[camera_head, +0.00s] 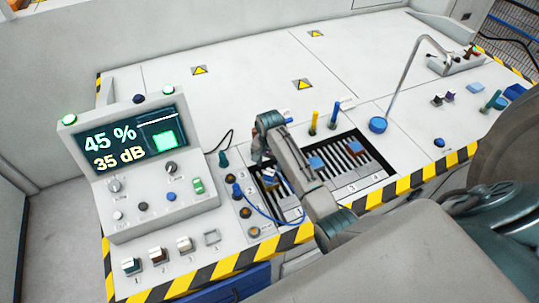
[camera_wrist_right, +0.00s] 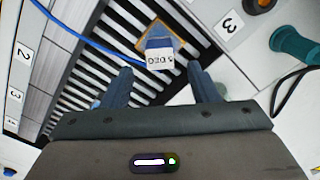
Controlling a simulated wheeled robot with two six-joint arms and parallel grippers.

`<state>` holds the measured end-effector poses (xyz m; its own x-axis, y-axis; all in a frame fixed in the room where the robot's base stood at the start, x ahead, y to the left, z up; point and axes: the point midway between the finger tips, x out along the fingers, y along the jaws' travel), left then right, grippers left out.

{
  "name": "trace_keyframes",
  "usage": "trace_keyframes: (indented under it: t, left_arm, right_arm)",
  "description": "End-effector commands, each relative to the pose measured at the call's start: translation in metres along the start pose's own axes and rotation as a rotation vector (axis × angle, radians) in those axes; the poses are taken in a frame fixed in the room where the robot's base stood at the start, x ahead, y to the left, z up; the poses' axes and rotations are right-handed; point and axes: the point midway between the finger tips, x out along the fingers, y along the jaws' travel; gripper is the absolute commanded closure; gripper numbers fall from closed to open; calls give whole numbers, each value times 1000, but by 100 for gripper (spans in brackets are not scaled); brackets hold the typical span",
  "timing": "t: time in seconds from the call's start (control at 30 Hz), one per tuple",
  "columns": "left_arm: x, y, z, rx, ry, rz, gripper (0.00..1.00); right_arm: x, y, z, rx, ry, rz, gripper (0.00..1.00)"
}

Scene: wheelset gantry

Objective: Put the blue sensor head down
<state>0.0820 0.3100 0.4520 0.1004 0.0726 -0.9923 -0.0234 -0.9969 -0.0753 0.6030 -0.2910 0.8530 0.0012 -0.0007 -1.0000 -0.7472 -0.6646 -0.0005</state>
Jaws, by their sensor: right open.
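The blue sensor head (camera_head: 271,178) sits at the left slotted grate (camera_head: 283,202), with a blue cable running from it. In the right wrist view, the blue sensor head (camera_wrist_right: 158,40) carries a white label and lies over a tan-edged piece on the black-and-white slats. My right gripper (camera_head: 262,160) is over the left part of that grate. Its two fingers (camera_wrist_right: 160,73) are spread apart in the wrist view, with the sensor head just beyond and between their tips, and nothing is clamped. My left gripper is not in view.
A console with a lit screen (camera_head: 128,137) stands at the left. A bent lamp-like rod (camera_head: 404,80) rises farther right. The rear desktop is mostly clear.

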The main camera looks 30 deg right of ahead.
Motion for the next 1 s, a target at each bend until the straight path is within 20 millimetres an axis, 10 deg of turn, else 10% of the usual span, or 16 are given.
trace_keyframes:
  t: [0.4, 1.0]
  left_arm:
    - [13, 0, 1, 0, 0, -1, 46]
    - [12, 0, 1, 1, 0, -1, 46]
  right_arm:
    - [-60, 0, 0, -1, -1, -1, 46]
    - [-60, 2, 2, -6, 1, 0, 46]
